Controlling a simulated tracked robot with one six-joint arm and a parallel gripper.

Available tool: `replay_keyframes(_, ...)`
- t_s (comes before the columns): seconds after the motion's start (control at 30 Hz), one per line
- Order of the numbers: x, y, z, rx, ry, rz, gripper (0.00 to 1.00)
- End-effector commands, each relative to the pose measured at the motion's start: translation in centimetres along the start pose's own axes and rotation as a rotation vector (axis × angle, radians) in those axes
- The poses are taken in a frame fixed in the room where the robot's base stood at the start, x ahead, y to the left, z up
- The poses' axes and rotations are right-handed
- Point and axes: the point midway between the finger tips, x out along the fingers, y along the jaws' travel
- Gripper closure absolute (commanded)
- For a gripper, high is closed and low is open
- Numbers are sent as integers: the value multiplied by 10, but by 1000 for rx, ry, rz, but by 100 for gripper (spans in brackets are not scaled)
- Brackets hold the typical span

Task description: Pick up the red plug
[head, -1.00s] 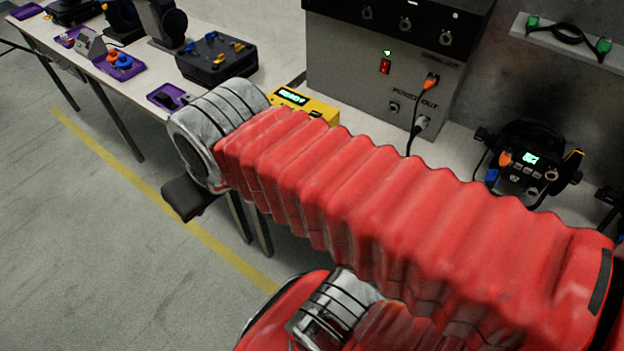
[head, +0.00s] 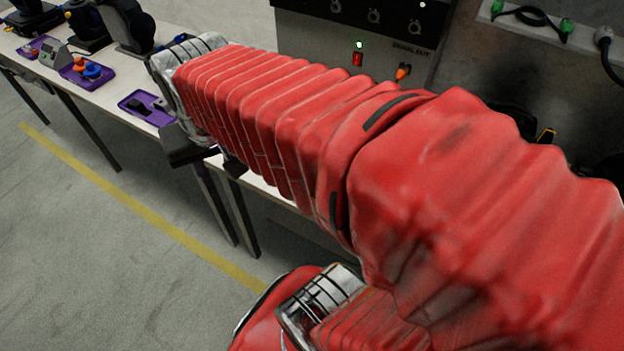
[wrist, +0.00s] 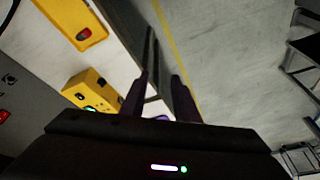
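Two small red items could be the red plug, and I cannot tell for sure which is. An orange-red piece (head: 78,61) sits beside a blue piece (head: 93,71) on a purple tray (head: 68,75) at the left of the table in the head view. A smaller red item (head: 33,52) lies on another purple tray farther left. In the wrist view my gripper (wrist: 161,80) has its two dark fingers apart with nothing between the tips. It is over the table's edge, away from both items. In the head view my arm hides most of the gripper.
A purple tray with a black part (head: 141,106) is nearer my gripper. A grey power box (head: 440,62) stands behind my arm. The wrist view shows a yellow box (wrist: 88,85), a yellow holder with a red part (wrist: 75,20) and open floor (wrist: 225,60) beyond the table edge.

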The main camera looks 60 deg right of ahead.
Motion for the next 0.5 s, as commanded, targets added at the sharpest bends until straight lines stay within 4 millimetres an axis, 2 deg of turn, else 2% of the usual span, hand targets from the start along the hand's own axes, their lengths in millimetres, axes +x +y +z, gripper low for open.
replay_keyframes(0.03,6,15,-7,71,-24,21,72)
replay_keyframes(0.2,24,59,-24,293,-87,75,72)
replay_keyframes(0.5,56,150,-36,691,-193,163,72)
